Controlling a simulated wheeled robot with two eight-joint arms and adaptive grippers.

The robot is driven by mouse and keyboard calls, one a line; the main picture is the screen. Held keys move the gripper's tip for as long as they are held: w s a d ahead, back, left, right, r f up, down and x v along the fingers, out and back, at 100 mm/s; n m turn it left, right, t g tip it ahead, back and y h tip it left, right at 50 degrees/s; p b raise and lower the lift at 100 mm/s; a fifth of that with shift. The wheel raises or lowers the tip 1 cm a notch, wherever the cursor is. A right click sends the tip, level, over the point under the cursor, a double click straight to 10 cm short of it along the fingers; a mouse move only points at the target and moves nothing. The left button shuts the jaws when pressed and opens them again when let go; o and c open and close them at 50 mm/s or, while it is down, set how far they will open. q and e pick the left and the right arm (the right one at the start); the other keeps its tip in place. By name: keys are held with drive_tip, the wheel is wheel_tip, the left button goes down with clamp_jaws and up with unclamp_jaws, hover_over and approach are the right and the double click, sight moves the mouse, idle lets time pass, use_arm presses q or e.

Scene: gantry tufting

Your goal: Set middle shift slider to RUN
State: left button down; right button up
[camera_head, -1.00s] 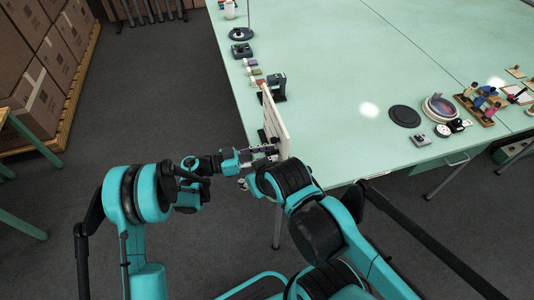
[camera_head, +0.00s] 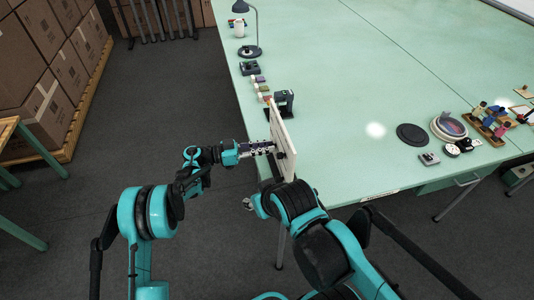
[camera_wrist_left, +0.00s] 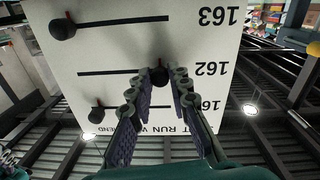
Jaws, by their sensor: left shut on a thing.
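A white upright board (camera_head: 282,142) stands at the table's near left edge. In the left wrist view the board (camera_wrist_left: 205,45) has three dark horizontal slots and upside-down numbers, 163 at the top and 162 in the middle. My left gripper (camera_head: 268,148) reaches its face; in the wrist view its fingers (camera_wrist_left: 158,92) are shut on the middle slider's black knob (camera_wrist_left: 159,75), at the right of its visible slot. The top knob (camera_wrist_left: 62,27) and bottom knob (camera_wrist_left: 97,113) sit farther left. Fingers partly cover the RUN label (camera_wrist_left: 180,128) row. My right gripper (camera_head: 249,203) shows only as a small part.
A black device (camera_head: 284,98) stands just behind the board. A lamp (camera_head: 250,50) and small blocks line the left edge. A black disc (camera_head: 412,134) and a round dish (camera_head: 449,129) lie to the right. The table's middle is clear.

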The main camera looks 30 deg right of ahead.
use_arm(q)
drive_tip(key=shift+w+r, duration=0.1)
drive_tip(key=shift+w, duration=0.1)
drive_tip(key=c, duration=1.4)
unclamp_jaws()
drive_tip(key=shift+d, duration=0.1)
drive_tip(key=v, duration=1.2)
